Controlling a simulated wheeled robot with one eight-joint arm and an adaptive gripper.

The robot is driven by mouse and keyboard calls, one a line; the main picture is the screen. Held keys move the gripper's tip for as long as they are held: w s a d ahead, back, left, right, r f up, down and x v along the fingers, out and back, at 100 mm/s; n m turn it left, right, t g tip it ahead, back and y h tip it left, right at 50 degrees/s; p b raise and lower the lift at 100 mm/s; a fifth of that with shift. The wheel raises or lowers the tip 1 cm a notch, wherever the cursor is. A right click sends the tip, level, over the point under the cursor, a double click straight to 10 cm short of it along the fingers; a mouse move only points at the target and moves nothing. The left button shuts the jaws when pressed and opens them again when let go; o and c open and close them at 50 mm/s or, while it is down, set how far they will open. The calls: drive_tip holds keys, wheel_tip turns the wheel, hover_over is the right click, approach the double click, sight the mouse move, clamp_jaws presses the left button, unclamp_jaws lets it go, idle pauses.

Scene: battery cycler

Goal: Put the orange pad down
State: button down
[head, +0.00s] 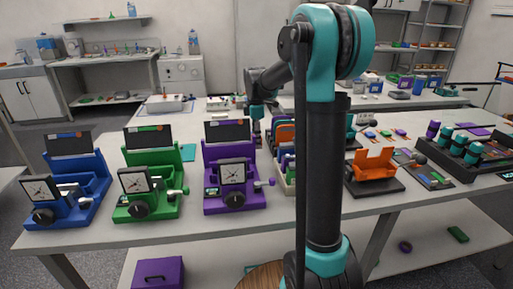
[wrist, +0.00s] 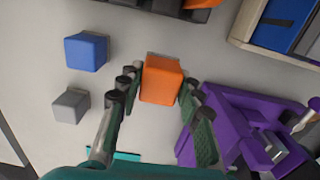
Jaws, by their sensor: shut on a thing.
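The orange pad (wrist: 161,80) is a small block between the fingertips of my gripper (wrist: 160,88) in the wrist view. My gripper is shut on it, with one finger on each side. Pale table surface shows around the pad; I cannot tell whether it touches the table or hangs just above it. In the head view my gripper (head: 257,130) points down behind the purple cycler, and the pad cannot be made out there.
In the wrist view a blue block (wrist: 86,51) and a grey block (wrist: 70,105) lie left of the pad. The purple cycler (wrist: 235,122) is close on the right. A bin (wrist: 285,30) is at upper right. Bare table lies between.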

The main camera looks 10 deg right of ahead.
drive_tip(key=shift+f, duration=1.95)
drive_tip(key=c, duration=1)
unclamp_jaws()
drive_tip(key=shift+f, duration=0.1)
wheel_tip(320, 180, up, 12)
drive_tip(key=shift+a+r, duration=0.1)
drive_tip(key=shift+r, duration=0.05)
